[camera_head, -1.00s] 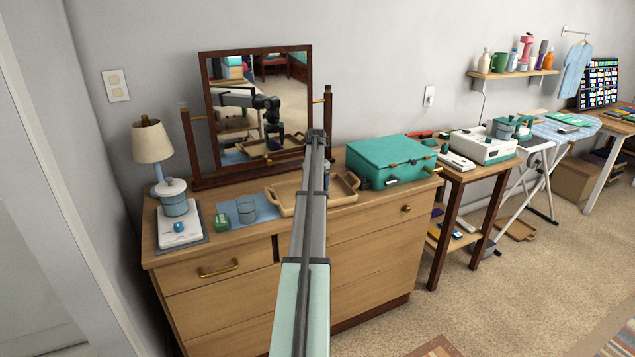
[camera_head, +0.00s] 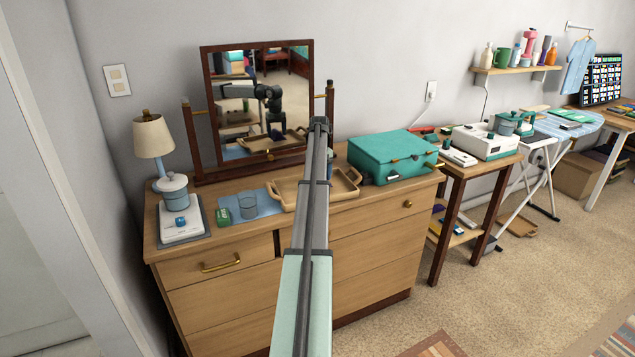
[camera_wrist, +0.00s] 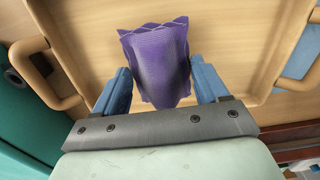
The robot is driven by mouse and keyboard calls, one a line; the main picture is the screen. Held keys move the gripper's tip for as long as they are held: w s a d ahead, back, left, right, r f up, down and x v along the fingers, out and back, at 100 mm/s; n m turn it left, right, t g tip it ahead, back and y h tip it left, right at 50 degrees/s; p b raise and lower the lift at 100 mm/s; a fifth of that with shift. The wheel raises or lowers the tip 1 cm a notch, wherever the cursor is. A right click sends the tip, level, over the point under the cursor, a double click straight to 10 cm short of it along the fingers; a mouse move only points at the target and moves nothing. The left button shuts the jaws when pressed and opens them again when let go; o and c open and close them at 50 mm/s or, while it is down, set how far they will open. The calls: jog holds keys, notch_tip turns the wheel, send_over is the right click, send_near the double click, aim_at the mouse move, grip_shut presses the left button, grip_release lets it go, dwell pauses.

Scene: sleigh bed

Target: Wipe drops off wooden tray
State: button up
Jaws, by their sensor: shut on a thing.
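The wooden tray (camera_head: 284,198) lies on the dresser top below the mirror, partly hidden behind my arm. In the wrist view the tray (camera_wrist: 85,45) fills most of the picture, with a looped handle on each side. My gripper (camera_wrist: 162,84) is shut on a purple cloth (camera_wrist: 157,50), which sits between its two blue fingers, over the tray. I cannot tell whether the cloth touches the tray floor. No drops can be made out.
A teal case (camera_head: 391,157) stands just right of the tray. A glass (camera_head: 247,205) on a blue mat (camera_head: 267,203), a green item (camera_head: 223,217), a scale (camera_head: 181,225) with a pot and a lamp (camera_head: 153,138) are left. The mirror (camera_head: 258,95) stands behind.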

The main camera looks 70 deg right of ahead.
jog(key=shift+r, duration=2.55)
